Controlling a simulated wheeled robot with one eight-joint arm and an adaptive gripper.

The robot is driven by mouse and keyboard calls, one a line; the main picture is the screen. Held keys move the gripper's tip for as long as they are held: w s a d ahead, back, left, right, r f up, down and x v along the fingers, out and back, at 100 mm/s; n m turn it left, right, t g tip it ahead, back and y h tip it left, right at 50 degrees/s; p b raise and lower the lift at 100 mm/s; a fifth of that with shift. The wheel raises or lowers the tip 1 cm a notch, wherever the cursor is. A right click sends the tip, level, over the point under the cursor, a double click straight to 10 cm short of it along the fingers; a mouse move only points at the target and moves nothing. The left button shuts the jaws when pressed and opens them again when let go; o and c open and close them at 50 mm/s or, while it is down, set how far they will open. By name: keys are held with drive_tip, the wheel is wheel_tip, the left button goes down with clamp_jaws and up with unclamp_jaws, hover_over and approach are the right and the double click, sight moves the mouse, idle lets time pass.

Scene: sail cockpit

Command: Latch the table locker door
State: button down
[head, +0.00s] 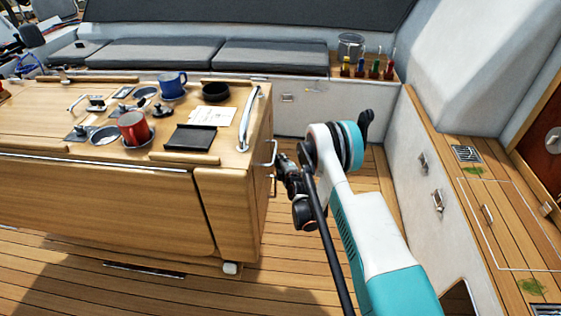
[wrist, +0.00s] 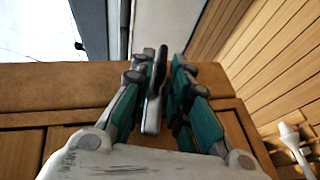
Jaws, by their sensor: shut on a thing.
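The wooden table (head: 110,205) stands at the left, and its end face is turned toward my arm. A metal handle (head: 270,153) sticks out from that end face, with another small metal fitting (head: 272,186) below it. My gripper (head: 281,166) is at the end face, beside these fittings. In the wrist view my gripper (wrist: 158,75) has its teal fingers shut on an upright metal handle (wrist: 152,100) in front of the brown wooden face (wrist: 60,90). Panel seams show low on that face. The locker door's outline and latch state are partly hidden by my gripper.
On the table top are a red mug (head: 133,127), a blue mug (head: 172,85), a black tray (head: 190,138) and a curved grab rail (head: 249,118). A white locker wall (head: 420,165) stands to the right. Wooden floor (head: 285,262) lies open between.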

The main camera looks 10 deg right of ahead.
idle(0.3)
drive_tip(key=c, duration=1.7)
unclamp_jaws()
wheel_tip(320, 180, up, 10)
